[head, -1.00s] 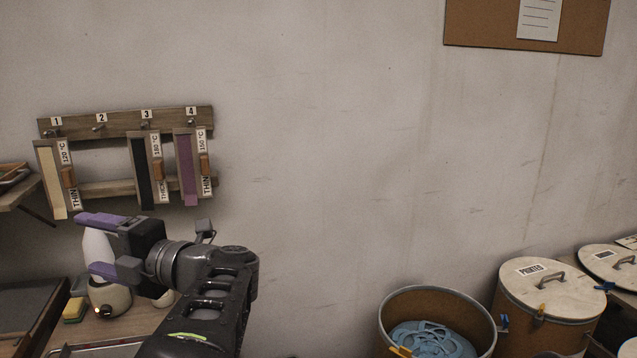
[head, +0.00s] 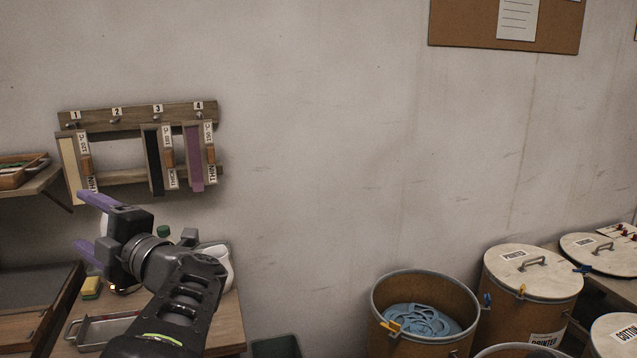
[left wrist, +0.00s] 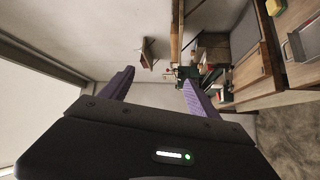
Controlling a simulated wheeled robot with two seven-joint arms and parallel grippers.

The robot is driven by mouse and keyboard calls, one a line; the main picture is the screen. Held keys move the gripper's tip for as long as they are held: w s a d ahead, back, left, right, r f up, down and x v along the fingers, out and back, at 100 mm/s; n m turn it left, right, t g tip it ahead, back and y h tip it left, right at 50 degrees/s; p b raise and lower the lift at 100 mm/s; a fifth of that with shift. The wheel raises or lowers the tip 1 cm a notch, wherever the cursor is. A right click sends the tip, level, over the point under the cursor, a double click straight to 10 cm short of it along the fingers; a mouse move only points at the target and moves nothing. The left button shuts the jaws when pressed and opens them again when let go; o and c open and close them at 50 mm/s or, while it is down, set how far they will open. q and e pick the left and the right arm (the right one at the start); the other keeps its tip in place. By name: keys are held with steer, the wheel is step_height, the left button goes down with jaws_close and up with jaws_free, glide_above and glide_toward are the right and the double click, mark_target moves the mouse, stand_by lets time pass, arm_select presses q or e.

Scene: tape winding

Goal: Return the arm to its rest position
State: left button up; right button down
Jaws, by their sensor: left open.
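My left gripper (head: 91,223) is open and empty, with purple fingers spread apart. In the head view it is at the lower left, in front of the wall, below the hook rack and above the wooden table. In the left wrist view its two purple fingers (left wrist: 151,88) have nothing between them, and the shelf and table side of the room lies beyond. My right gripper is not in view.
A wall rack (head: 137,116) holds tape holders on hooks 1, 3 and 4; hook 2 is bare. The wooden table (head: 226,322) carries a metal tray (head: 103,330) and a sponge (head: 91,288). An open drum (head: 377,310) with blue material and lidded drums (head: 530,270) stand right.

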arm_select(q)
steer(key=a+f+m+t+h+p, duration=0.25)
steer(key=a+f+m+h, duration=0.25)
steer(key=a+f+m, duration=0.45)
steer(key=w+d+f+m+h, duration=0.1)
steer(key=d+f+m+h, duration=0.25)
steer(key=f, duration=0.75)
steer(key=w+d+f+m+h, duration=0.15)
steer(key=d+f+h, duration=0.3)
steer(key=f, duration=0.75)
steer(key=s+d+f+m+g+h+p, duration=0.1)
steer(key=s+d+f+m+g+h, duration=0.15)
steer(key=s+d+f, duration=0.45)
steer(key=s+d+f+m+g+h+p, duration=0.1)
steer(key=s+d+f+m+g+h, duration=0.2)
steer(key=d+f, duration=0.7)
steer(key=s+d+f+m+g+h+p, duration=0.1)
steer(key=s+d+f+m+g, duration=0.1)
steer(key=s+d, duration=0.5)
steer(key=s+d+f+m+g+h+p, duration=0.1)
steer(key=s+d+f+m+g+h, duration=0.1)
steer(key=s+d+f, duration=0.5)
steer(key=s+d+m+g, duration=0.1)
steer(key=s+m, duration=0.1)
steer(key=s, duration=0.2)
steer(key=shift+s, duration=0.25)
